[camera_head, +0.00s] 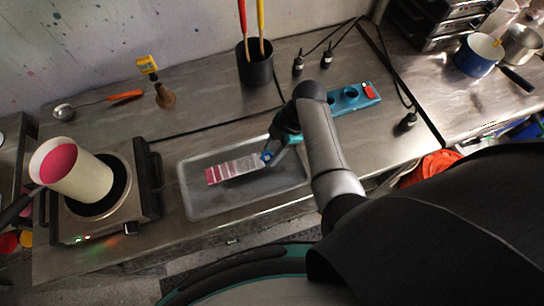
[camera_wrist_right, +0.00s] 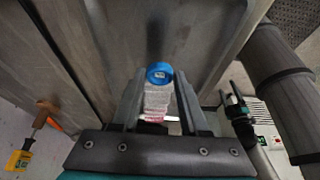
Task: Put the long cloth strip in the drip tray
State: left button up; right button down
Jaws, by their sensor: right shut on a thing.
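The long cloth strip (camera_head: 236,169) shows white and pale grey with pink bands, darkest at its left end. It hangs over the drip tray (camera_head: 232,203), a shallow grey rectangular tray on the steel bench. Whether the strip touches the tray floor I cannot tell. My right gripper (camera_head: 270,155) is at the strip's right end, over the tray, shut on it by a blue round end piece. In the right wrist view the blue end (camera_wrist_right: 159,73) and the banded cloth (camera_wrist_right: 157,100) sit between the fingers (camera_wrist_right: 159,88). My left gripper is not in view.
Left of the tray, a hot plate (camera_head: 122,195) carries a white pot (camera_head: 85,178) of pink liquid. A blue holder (camera_head: 350,99) lies right of my forearm.

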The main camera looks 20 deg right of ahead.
jog(key=shift+f+b, duration=0.45)
jog(key=shift+f, duration=1.55)
jog(key=shift+f, duration=0.1)
jog(key=shift+c, duration=2.1)
grip_release()
jog(key=shift+r, duration=0.25)
jog(key=p+v, duration=0.2)
jog(key=v, duration=0.9)
jog(key=shift+d+r, duration=0.25)
jog(key=shift+r, duration=0.1)
